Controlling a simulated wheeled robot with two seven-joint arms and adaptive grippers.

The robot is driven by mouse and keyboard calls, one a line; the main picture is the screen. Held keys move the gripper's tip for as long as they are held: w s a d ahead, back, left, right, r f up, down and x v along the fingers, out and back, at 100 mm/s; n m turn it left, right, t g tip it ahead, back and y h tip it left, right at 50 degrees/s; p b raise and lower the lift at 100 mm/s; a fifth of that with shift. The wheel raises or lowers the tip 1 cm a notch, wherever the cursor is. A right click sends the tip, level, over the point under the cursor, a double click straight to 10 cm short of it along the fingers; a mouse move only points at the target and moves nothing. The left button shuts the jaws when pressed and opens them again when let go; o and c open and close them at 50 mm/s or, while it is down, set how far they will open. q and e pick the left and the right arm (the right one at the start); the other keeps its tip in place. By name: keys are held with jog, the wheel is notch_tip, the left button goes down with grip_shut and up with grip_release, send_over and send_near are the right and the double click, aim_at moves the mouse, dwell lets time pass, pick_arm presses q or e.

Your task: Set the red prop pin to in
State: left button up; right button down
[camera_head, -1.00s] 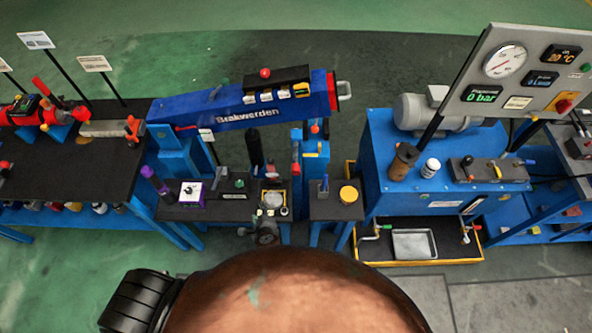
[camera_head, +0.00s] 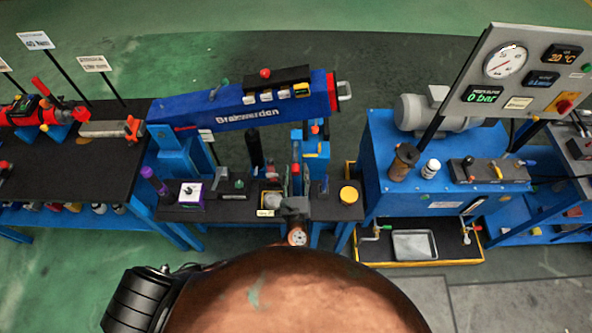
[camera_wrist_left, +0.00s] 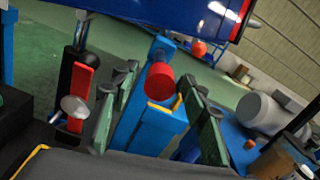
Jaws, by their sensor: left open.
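The red prop pin shows in the left wrist view as a round red knob (camera_wrist_left: 160,82) on a blue post (camera_wrist_left: 146,128). In the head view its red end (camera_head: 296,168) is small, at the middle of the stand. My left gripper (camera_head: 295,184) is in front of it, pointing away from me. In the left wrist view the open fingers (camera_wrist_left: 158,112) stand on either side of the knob, with visible space on both sides. I cannot tell how deep the pin sits. My right gripper is not in view.
The blue crane boom (camera_head: 245,115) spans above the post.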

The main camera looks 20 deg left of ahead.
pick_arm(q)
jog(key=shift+w+a, duration=0.15)
jog(key=shift+w, duration=0.2)
jog(key=shift+c, duration=0.4)
grip_shut()
